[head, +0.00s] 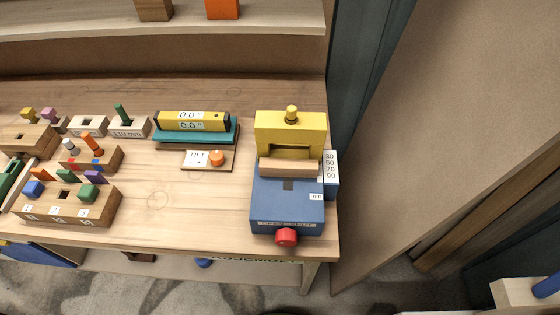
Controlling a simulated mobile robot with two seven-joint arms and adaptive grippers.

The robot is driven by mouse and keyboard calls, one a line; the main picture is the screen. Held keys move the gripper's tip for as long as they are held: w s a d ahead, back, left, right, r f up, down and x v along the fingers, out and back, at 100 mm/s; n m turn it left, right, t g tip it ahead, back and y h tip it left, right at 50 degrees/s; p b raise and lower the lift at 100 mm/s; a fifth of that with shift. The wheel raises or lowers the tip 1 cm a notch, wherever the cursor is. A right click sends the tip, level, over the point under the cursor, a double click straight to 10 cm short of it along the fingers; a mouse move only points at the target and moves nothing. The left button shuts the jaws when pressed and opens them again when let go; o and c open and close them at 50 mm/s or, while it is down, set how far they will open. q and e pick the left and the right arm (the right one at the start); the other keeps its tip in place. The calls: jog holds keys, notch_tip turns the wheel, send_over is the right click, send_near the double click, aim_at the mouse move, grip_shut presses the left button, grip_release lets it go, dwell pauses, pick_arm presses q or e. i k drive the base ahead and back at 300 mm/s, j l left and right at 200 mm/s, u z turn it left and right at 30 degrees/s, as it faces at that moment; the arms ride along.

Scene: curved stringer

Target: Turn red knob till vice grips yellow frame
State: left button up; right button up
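The red knob (286,236) sits low on the front face of the blue vice (287,208), at the table's front edge. A pale wooden jaw bar (290,168) lies across the vice. The yellow frame (291,121) stands upright behind the bar, with a dark opening low in its front and a yellow peg (292,113) on top. The bar looks close against the frame's lower front; I cannot tell whether they touch. Neither of my grippers is in view, and nothing touches the knob.
A number plate (330,170) stands at the vice's right. Left are a teal-and-yellow level (195,128), a TILT board (208,160) with an orange knob, and several wooden peg blocks (70,205). The wooden table (170,205) is clear left of the vice. A grey-blue panel (355,85) rises behind right.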

aim_at(285, 237)
jog(key=k+j+z, duration=0.15)
jog(key=j, duration=0.2)
jog(key=j+z, duration=0.2)
jog(key=j, duration=0.2)
jog(key=k+j+z, duration=0.3)
jog(key=j, duration=0.35)
